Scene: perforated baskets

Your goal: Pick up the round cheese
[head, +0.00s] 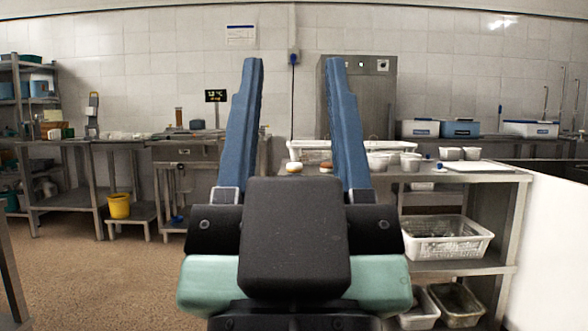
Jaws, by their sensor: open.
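My gripper (293,64) fills the middle of the head view, its two long blue fingers pointing up and spread wide, with nothing held between them. Beyond it stands a steel table (480,178). In the gap between the fingers, two small round things show on its top: a pale yellowish-white one (294,167) towards the left finger and a brown-topped one (326,168) close to the right finger. Either could be the round cheese; they are too small to tell. Both are well beyond my gripper and apart from it.
A white perforated basket (310,150) and several white bowls (378,162) stand on the table. Another white basket (447,238) sits on its shelf. A yellow bucket (119,206) is at the left. The floor (100,270) at the left is open.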

